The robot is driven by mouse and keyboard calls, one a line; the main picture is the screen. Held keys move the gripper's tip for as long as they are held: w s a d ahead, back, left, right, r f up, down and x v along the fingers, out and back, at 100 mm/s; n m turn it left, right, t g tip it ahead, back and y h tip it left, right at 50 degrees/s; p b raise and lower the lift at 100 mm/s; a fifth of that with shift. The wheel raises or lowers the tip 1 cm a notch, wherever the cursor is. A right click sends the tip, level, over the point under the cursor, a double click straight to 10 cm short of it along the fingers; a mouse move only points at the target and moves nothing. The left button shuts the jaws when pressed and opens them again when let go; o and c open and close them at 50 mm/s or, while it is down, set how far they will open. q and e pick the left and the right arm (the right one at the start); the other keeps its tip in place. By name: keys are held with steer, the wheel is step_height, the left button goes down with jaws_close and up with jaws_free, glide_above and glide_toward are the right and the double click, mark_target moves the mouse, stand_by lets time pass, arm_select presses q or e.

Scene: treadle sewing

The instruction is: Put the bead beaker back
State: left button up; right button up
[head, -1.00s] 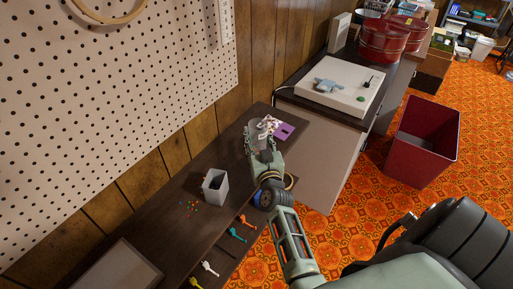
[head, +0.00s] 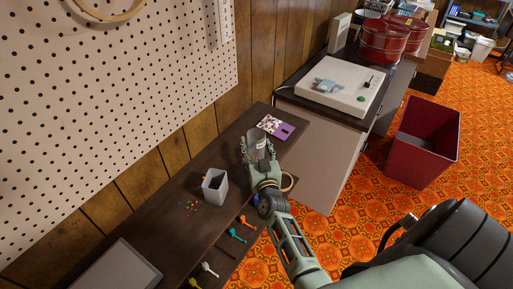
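My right gripper (head: 258,143) is over the far part of the dark bench. Its fingers are spread around a small greyish, see-through vessel that looks like the bead beaker (head: 261,144). The fingers hide much of it, and I cannot tell whether its base touches the bench. A purple card with a pale, speckled part (head: 283,131) lies just beyond the gripper. A grey open-topped cup (head: 216,187) stands nearer, left of the gripper. Several small coloured beads (head: 188,206) lie loose beside it. My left gripper is not in view.
A grey framed panel (head: 118,268) is at the near end. A pegboard (head: 110,110) rises behind. A dark red bin (head: 422,145) stands on the floor at right.

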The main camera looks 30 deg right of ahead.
steer(key=shift+o, duration=0.5)
steer(key=shift+r, duration=0.1)
steer(key=shift+r, duration=0.2)
steer(key=p+v, duration=0.5)
steer(key=v, duration=0.7)
steer(key=shift+s+a+f, duration=0.1)
steer(key=shift+f, duration=0.15)
